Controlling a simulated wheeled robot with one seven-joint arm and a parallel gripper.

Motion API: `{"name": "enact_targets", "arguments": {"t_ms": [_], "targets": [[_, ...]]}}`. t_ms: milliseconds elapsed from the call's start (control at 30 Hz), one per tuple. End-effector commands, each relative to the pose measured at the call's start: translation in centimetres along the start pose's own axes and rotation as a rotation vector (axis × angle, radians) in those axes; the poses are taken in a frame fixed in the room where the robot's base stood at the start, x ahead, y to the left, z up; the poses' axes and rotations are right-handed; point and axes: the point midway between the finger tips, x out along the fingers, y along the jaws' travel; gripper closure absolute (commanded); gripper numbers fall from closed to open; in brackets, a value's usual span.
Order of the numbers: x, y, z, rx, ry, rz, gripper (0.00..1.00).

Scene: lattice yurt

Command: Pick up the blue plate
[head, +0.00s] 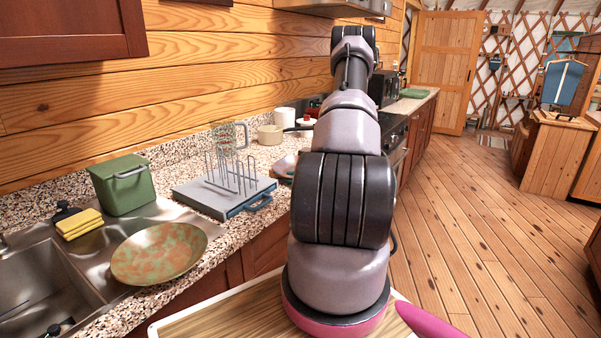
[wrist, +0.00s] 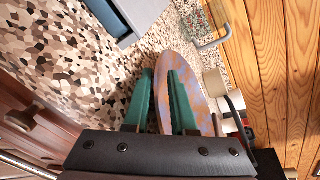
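A plate mottled in lavender-blue and orange (wrist: 201,88) lies on the speckled counter in the wrist view. In the head view it shows as a small pinkish piece (head: 284,166), largely hidden behind my arm. My gripper (wrist: 161,72) has two green fingers, spread apart and pointing at the counter. The plate's near rim passes between the fingers, and the right finger overlaps the plate in the picture. I cannot tell whether either finger touches it. My gripper is hidden behind my arm in the head view.
A grey-blue drying rack (head: 226,195) stands left of the plate. A green and brown plate (head: 158,253) rests by the sink (head: 40,285). A green bin (head: 123,185), a glass mug (head: 241,134) and a cream bowl (head: 270,135) stand along the wall.

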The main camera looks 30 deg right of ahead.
Motion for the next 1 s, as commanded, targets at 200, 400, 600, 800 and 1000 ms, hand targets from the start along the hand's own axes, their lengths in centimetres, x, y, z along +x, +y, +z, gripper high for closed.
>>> {"name": "enact_targets", "arguments": {"t_ms": [200,400,600,800,1000], "targets": [[-0.03,0.01,0.01,0.0,0.0,0.0,1.0],[-0.03,0.03,0.01,0.001,0.0,0.0,1.0],[-0.04,0.03,0.0,0.001,0.0,0.0,1.0],[-0.05,0.05,0.0,0.001,0.0,0.001,1.0],[-0.05,0.05,-0.01,0.001,0.0,0.001,1.0]]}}
